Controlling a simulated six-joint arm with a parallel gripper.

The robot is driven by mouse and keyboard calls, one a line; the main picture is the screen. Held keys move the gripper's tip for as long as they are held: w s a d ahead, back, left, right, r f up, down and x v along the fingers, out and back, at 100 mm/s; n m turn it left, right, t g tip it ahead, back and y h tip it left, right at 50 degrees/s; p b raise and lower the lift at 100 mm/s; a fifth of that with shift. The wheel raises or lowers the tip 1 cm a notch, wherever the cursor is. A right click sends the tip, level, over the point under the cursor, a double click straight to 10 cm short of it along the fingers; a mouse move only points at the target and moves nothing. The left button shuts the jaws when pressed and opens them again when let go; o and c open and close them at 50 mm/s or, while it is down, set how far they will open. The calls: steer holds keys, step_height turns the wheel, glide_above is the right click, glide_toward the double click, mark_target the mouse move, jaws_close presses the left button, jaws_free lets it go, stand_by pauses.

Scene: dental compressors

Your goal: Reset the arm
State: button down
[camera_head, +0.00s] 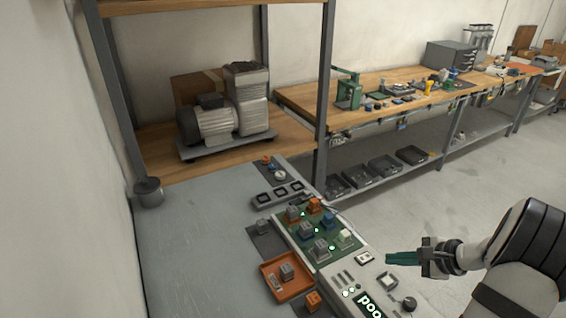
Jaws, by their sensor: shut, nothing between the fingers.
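My gripper (391,259) is at the lower right, with its teal fingers pointing left. The fingers are shut and hold nothing. It is beside the right edge of the control panel (339,264), apart from it as far as I can see. My arm reaches in from the right edge of the picture.
The panel has a green board (311,219) with several small blocks. An orange tray (303,288) holds a grey block (287,272). A compressor (225,115) stands on a wooden shelf behind. A workbench (318,101) runs along the back. Open floor lies right of the panel.

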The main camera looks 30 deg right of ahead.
steer(key=w+a+r+n+g+y, duration=0.2)
steer(key=a+r+n, duration=0.2)
steer(key=a, duration=0.7)
steer(key=w+a+r+n+g+y, duration=0.1)
steer(key=w+a+r+n+g, duration=0.2)
steer(key=a, duration=0.9)
steer(key=s+a+r+n+g, duration=0.3)
steer(key=s+a+n, duration=0.45)
steer(key=a, duration=0.55)
steer(key=s+a+n+g+h, duration=0.1)
steer(key=s+a+n+h, duration=0.2)
steer(key=s, duration=0.6)
steer(key=shift+s+f+n, duration=0.3)
steer(key=shift+s+n, duration=0.1)
steer(key=shift+n, duration=0.15)
steer(key=shift+a, duration=0.1)
